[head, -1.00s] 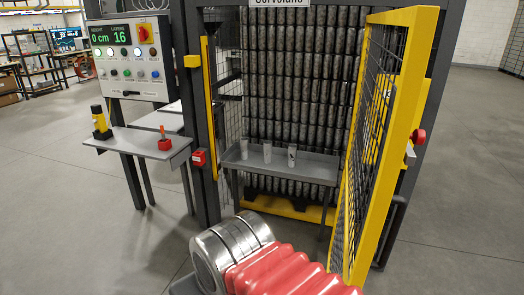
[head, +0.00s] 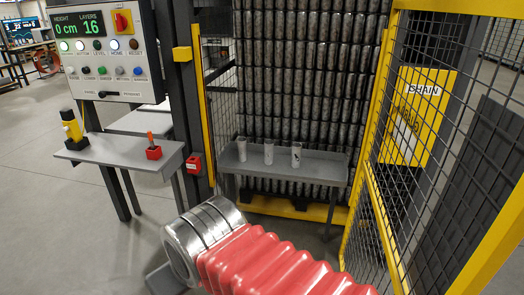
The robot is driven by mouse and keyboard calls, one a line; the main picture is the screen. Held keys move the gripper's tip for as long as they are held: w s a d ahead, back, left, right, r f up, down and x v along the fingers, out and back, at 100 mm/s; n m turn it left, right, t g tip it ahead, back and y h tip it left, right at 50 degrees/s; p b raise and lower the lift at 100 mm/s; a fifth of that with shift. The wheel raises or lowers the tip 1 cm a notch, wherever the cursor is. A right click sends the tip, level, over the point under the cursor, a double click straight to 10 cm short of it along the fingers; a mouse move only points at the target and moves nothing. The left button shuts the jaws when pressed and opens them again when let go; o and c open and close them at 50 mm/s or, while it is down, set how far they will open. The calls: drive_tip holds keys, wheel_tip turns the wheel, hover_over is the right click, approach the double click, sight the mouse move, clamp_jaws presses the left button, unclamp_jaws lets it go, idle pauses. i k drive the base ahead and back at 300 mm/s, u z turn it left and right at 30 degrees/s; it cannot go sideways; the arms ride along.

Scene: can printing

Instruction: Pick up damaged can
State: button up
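Three small light cans stand upright on a grey shelf (head: 318,172) in the gateway of the caged cell: a left can (head: 242,150), a middle can (head: 268,153) and a right can (head: 296,155). The right can has dark marks on it, but I cannot tell whether they are damage. My arm, with a red ribbed sleeve and a metal collar, reaches in from the bottom, short of the shelf.
A yellow-framed mesh gate (head: 385,225) stands open at the right. A control panel (head: 100,50) and a small side table (head: 115,152) holding a yellow-black device (head: 72,128) and a red holder (head: 153,152) are at the left. Stacked cans (head: 290,80) fill the cell behind the shelf.

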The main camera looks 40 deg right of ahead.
sight(269, 156)
drive_tip(key=i, duration=1.55)
drive_tip(key=z, duration=2.55)
drive_tip(key=i, duration=0.7)
drive_tip(key=z, duration=0.05)
